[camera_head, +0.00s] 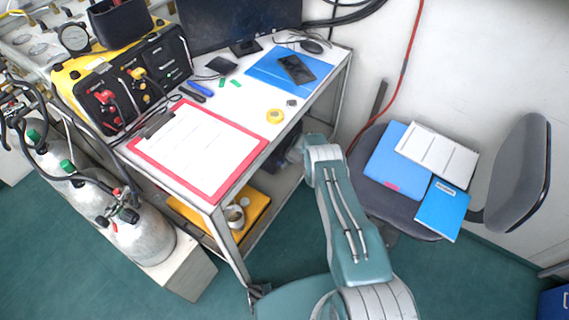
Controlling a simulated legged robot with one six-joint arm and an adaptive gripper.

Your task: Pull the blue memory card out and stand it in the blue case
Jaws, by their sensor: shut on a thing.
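My teal arm reaches up from the bottom to the right edge of the white desk. My gripper (288,160) shows only as a dark shape by the desk's side, partly hidden below the tabletop. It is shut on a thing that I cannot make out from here. I cannot pick out the blue memory card. A small blue object (200,89) lies on the desk near the yellow panel; I cannot tell whether it is the blue case. Two small green pieces (229,82) lie to its right.
The desk holds a red clipboard (198,148), a yellow tape roll (275,116), a blue folder (262,70) with a dark phone (296,69), and a monitor (235,22). A chair (520,165) with folders stands right. Gas cylinders (143,238) stand left.

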